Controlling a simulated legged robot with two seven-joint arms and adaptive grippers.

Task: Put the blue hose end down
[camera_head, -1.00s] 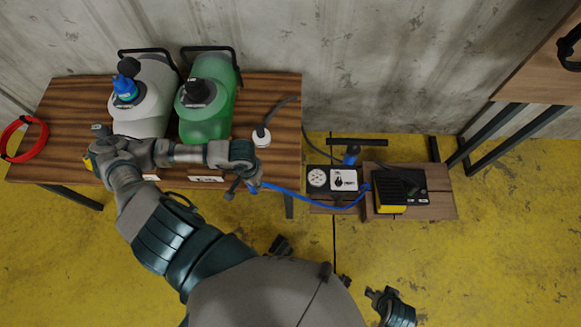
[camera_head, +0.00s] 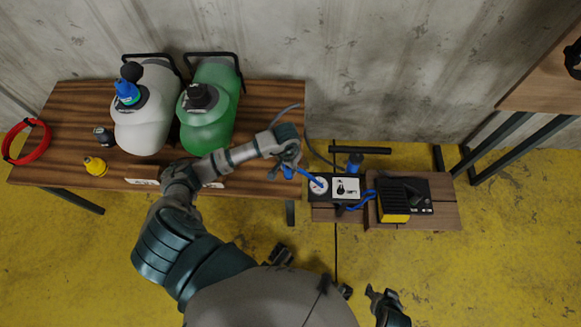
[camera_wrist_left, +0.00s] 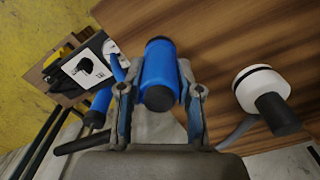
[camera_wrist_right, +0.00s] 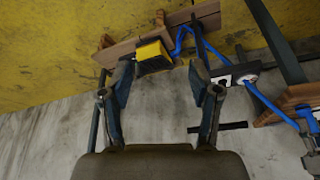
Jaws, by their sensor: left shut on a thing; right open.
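The blue hose end (camera_wrist_left: 158,72) is a blue cylinder with a dark tip, held between the fingers of my left gripper (camera_wrist_left: 160,95). In the head view my left gripper (camera_head: 289,163) is at the right end of the wooden table (camera_head: 70,105). The blue hose (camera_head: 316,180) runs from it past the gauge plate to the black-and-yellow pump (camera_head: 395,205) on the low bench. Whether the hose end touches the tabletop is unclear. My right gripper (camera_head: 375,297) is open and empty, low in front of the bench; its spread fingers show in the right wrist view (camera_wrist_right: 160,100).
A white canister (camera_head: 140,135) and a green canister (camera_head: 207,130) stand on the table. A yellow bottle (camera_head: 95,166), a dark cap (camera_head: 103,137) and a red ring (camera_head: 25,140) lie left. The low bench (camera_head: 440,200) stands right.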

